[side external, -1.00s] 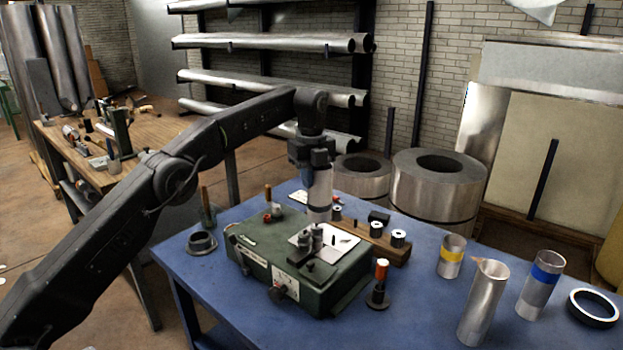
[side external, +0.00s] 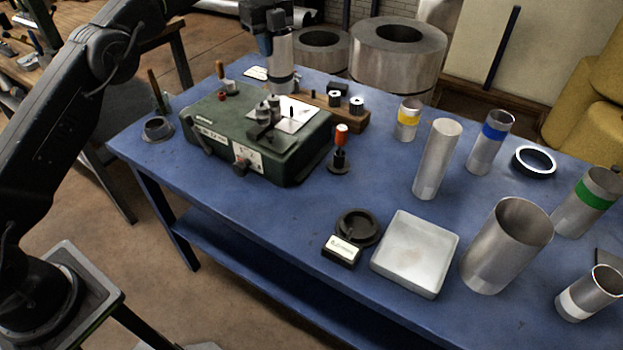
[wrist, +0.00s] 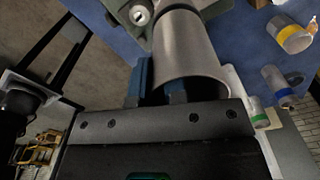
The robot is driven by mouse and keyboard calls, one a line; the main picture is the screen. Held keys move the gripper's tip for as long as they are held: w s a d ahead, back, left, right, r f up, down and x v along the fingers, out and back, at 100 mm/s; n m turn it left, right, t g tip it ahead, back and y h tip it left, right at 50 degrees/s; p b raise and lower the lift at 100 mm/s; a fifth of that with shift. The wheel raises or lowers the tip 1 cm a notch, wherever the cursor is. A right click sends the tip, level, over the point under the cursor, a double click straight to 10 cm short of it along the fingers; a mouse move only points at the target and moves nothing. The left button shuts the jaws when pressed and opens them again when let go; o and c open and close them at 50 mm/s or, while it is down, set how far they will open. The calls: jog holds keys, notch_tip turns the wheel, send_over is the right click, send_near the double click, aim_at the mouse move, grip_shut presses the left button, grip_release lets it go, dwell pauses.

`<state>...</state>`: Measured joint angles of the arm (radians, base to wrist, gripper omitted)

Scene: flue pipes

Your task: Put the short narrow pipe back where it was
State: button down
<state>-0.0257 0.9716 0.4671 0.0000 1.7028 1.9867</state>
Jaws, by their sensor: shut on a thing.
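My gripper (side external: 264,28) is shut on a plain metal pipe (side external: 282,55) with a dark band near its lower end. The pipe hangs upright at the green machine (side external: 250,135), by the small clamp on the machine's light plate. I cannot tell whether its lower end touches anything. In the wrist view the jaws (wrist: 160,85) pinch the wall of the held pipe (wrist: 190,45) at its open mouth. A short yellow-banded pipe (side external: 408,120), a blue-banded pipe (side external: 489,145) and a taller plain pipe (side external: 437,160) stand to the right.
A wide pipe (side external: 506,246), a green-banded pipe (side external: 588,203) and a white-banded pipe (side external: 590,294) stand at the right. A white tray (side external: 415,254) and a dark ring (side external: 357,227) lie in front. A red-topped tool (side external: 341,150) stands beside the machine. The blue bench (side external: 270,215) is bare front left.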

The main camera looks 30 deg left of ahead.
jog(key=s+d+f, duration=0.4)
jog(key=s+d, duration=0.3)
jog(key=d, duration=0.2)
jog(key=s+d+f, duration=0.5)
jog(key=s+d, duration=0.2)
jog(key=d, duration=0.3)
notch_tip(320, 180, down, 10)
jog(key=shift+s+r, duration=0.15)
jog(key=shift+s, duration=0.1)
jog(key=c, duration=1.2)
grip_release()
jog(key=shift+o, duration=0.2)
